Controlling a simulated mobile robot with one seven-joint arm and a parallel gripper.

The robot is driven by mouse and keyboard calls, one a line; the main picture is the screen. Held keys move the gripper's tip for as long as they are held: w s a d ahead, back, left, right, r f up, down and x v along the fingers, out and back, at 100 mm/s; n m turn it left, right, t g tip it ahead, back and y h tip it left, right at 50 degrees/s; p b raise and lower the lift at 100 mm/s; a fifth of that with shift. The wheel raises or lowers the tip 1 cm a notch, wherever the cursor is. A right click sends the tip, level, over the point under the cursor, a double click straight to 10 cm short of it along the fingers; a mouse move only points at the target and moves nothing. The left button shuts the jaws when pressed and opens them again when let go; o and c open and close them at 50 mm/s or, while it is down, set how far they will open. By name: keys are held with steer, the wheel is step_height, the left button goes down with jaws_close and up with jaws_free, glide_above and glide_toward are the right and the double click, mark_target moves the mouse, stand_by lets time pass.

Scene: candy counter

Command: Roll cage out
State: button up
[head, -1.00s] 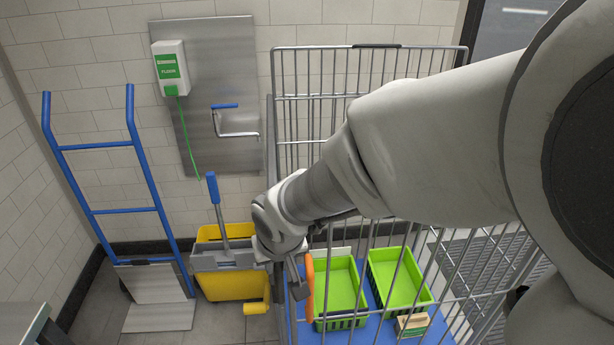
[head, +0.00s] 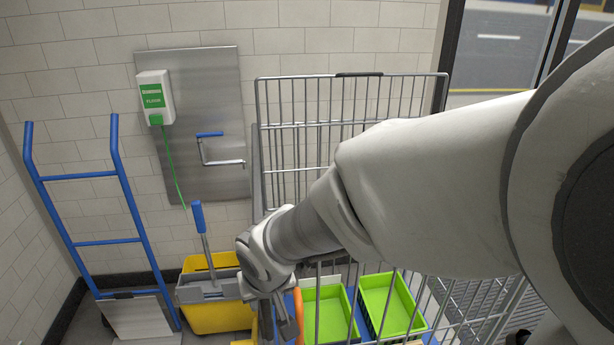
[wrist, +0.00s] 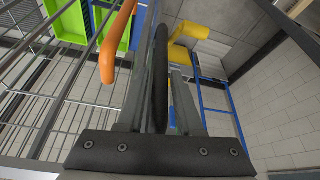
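The roll cage (head: 300,125) is a grey wire cage at the centre and right of the head view, behind my arm. Its far panel has a black grip (head: 358,75) on top. My gripper (head: 281,325) points down at the cage's near left side. In the wrist view a black bar (wrist: 160,75) runs between my two fingers (wrist: 162,90). A narrow gap shows beside the right finger, so the fingers look open around the bar. An orange handle-like piece (wrist: 115,45) is just left of the fingers. The head view hides most of the fingertips.
Green crates (head: 325,315) sit on the cage's blue base. A yellow mop bucket (head: 220,318) stands close at its left, with a blue hand truck (head: 85,242) further left. A wall-mounted handle (head: 222,163) is behind. A glazed opening (head: 500,40) is at the back right.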

steer(key=p+v, duration=0.3)
steer(key=v, duration=1.4)
steer(key=shift+r+p, duration=0.15)
steer(key=shift+p, duration=0.25)
steer(key=shift+d, duration=0.15)
steer(key=s+d+r+m+p, duration=0.1)
steer(key=d+r+p, duration=0.1)
steer(key=d, duration=0.5)
steer(key=s+d+r+m+t+h+p, duration=0.1)
steer(key=s+d+r+m+p, duration=0.1)
steer(key=d, duration=0.5)
steer(key=s+d+r+m+p, duration=0.1)
steer(key=d+r+m+p, duration=0.1)
steer(key=d, duration=0.5)
steer(key=shift+s+d+r+t+h, duration=0.2)
steer(key=shift+d+r+t+h, duration=0.15)
steer(key=shift+r, duration=0.4)
